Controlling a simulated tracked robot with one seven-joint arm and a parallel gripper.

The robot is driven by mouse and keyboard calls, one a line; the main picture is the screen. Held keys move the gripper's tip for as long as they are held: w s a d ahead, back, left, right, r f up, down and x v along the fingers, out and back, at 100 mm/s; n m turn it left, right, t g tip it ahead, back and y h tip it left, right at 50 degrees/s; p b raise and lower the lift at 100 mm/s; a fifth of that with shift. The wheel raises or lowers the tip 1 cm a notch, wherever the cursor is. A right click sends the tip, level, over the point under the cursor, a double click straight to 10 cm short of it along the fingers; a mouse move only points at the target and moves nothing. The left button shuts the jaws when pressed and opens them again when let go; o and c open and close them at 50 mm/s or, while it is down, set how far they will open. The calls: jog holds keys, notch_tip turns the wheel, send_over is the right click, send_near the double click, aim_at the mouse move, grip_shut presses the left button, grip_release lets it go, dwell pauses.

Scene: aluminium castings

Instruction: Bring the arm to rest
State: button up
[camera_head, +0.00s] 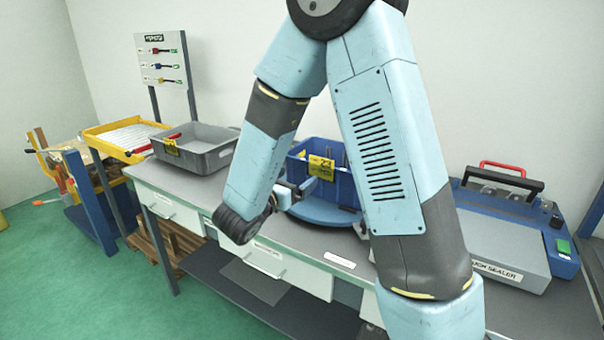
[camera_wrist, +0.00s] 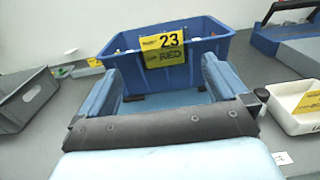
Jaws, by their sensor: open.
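My arm reaches over the workbench and bends down toward a blue crate. My gripper (camera_head: 300,190) is low over the bench, in front of the crate. In the wrist view my gripper (camera_wrist: 160,72) has its two blue fingers spread apart, with nothing held between them. The blue crate (camera_wrist: 205,50) stands just beyond the fingertips and carries a yellow label reading 23 RED. It also shows in the head view (camera_head: 343,190), partly hidden by my arm.
The crate stands on a round blue turntable (camera_head: 325,213) on the bench. A grey tray (camera_head: 208,160) stands to the left, with a yellow-framed rack beyond it. A blue-grey sealer (camera_head: 500,238) is at the right. A white tray (camera_wrist: 290,122) lies right of my gripper.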

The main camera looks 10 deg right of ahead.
jog(key=shift+s+a, duration=0.5)
jog(key=w+a+r+n+t+y, duration=0.15)
jog(key=w+r+n+y, duration=0.5)
jog(key=n, duration=0.65)
jog(key=s+r+n+y, duration=0.6)
jog(key=n+y, duration=0.2)
jog(key=n, duration=0.4)
jog(key=s+d+n+g, duration=0.4)
jog(key=s+d+n, duration=0.1)
jog(key=s+n, duration=0.5)
jog(key=s+d+n+g+h, duration=0.1)
jog(key=s+d+n+g, duration=0.3)
jog(key=s+n, duration=0.6)
jog(key=s+d, duration=0.2)
jog(key=s, duration=0.3)
jog(key=shift+s+d, duration=0.2)
jog(key=shift+d, duration=0.1)
jog(key=shift+r+g+h, duration=0.1)
jog(key=shift+g+h, duration=0.15)
